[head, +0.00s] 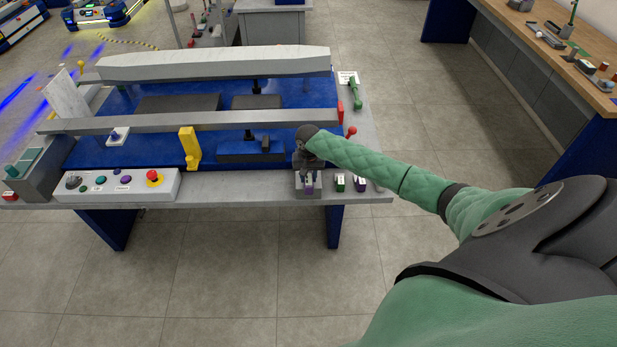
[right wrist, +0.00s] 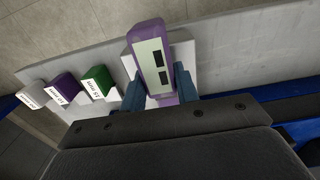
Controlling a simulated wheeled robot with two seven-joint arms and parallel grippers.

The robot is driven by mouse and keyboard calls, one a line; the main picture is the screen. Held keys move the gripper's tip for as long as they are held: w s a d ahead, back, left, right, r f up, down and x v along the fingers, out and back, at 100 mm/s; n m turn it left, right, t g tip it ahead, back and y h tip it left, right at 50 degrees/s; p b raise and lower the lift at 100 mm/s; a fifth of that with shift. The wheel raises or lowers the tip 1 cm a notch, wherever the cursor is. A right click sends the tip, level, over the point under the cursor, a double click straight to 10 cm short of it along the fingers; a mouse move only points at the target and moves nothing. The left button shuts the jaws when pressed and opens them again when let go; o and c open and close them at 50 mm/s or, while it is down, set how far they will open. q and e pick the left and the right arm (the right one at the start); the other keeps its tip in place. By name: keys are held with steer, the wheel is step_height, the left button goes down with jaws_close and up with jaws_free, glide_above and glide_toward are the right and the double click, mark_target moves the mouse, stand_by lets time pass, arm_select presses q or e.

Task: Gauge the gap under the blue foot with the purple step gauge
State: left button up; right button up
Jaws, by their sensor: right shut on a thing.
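My right gripper (head: 308,177) is at the front right of the cart bench, its arm reaching in from the right. It is shut on the purple step gauge (right wrist: 152,50), which has a pale face with two dark windows; a pale block stands close behind it. In the head view the gauge (head: 309,187) is small and mostly covered by the gripper. A blue block (head: 237,153) lies under the front grey beam, and a small blue knob on a white block (head: 117,137) stands at left. I cannot tell which is the blue foot. My left gripper is not in view.
Beside the held gauge stand a green block (right wrist: 97,80), a purple block (right wrist: 66,87) and a white block (right wrist: 34,95), all labelled. A yellow bracket (head: 189,148) and a control box (head: 122,186) are on the bench left of my gripper. A red-knobbed lever (head: 351,131) is close by.

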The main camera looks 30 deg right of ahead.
steer(key=shift+w+d+b, duration=0.15)
steer(key=shift+w+d, duration=0.35)
steer(key=shift+w, duration=0.3)
steer(key=shift+w+d+b, duration=0.2)
steer(key=shift+w+d, duration=0.3)
steer(key=shift+w, duration=0.25)
steer(key=shift+w+d+b, duration=0.15)
steer(key=shift+w+d, duration=0.35)
steer(key=shift+w, duration=0.3)
stand_by(0.8)
steer(key=shift+w+d+f, duration=0.15)
steer(key=shift+w+d, duration=0.05)
steer(key=shift+w, duration=0.1)
stand_by(0.3)
steer(key=shift+d+f, duration=0.1)
steer(key=shift+b, duration=0.3)
steer(key=shift+w+d+f, duration=0.15)
steer(key=shift+w+d, duration=0.2)
steer(key=shift+w, duration=0.1)
stand_by(0.7)
